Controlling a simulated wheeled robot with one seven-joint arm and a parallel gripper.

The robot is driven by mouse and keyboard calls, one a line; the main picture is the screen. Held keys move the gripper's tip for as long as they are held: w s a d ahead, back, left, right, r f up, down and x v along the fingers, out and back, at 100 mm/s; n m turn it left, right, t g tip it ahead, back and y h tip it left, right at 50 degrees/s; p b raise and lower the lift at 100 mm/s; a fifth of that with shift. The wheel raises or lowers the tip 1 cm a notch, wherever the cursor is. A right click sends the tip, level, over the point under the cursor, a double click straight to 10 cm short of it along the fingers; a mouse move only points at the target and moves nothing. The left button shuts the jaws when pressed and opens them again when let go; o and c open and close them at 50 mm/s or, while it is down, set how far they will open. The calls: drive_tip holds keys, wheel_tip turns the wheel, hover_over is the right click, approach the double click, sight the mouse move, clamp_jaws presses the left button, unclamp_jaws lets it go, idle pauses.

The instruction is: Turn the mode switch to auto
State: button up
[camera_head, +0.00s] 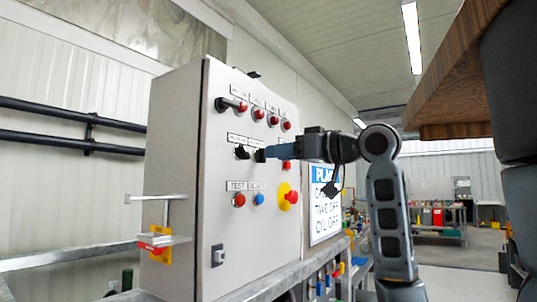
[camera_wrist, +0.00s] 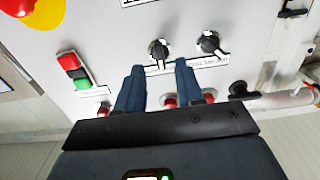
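The grey control cabinet (camera_head: 222,205) carries two black rotary switches side by side. One switch (camera_head: 241,152) shows in the head view just left of my gripper (camera_head: 263,154); the other is largely hidden by the gripper. In the wrist view my gripper (camera_wrist: 159,78) is open and its blue fingers point at the panel. One black switch (camera_wrist: 159,50) lies ahead, in line with the gap between the fingertips. The other switch (camera_wrist: 209,42) is to its right, outside the fingers. Labels are too small to read, so I cannot tell which is the mode switch. No contact is visible.
Red lamps (camera_head: 258,113) and a black handle (camera_head: 230,104) sit above the switches. A red emergency stop on yellow (camera_head: 289,197) and red and blue buttons (camera_head: 258,199) sit below. A red-green button pair (camera_wrist: 73,69) is left in the wrist view. A wooden surface (camera_head: 455,80) overhangs at right.

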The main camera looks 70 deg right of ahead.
sight(262, 156)
drive_tip(key=shift+x, duration=1.85)
drive_tip(key=shift+c, duration=0.5)
clamp_jaws()
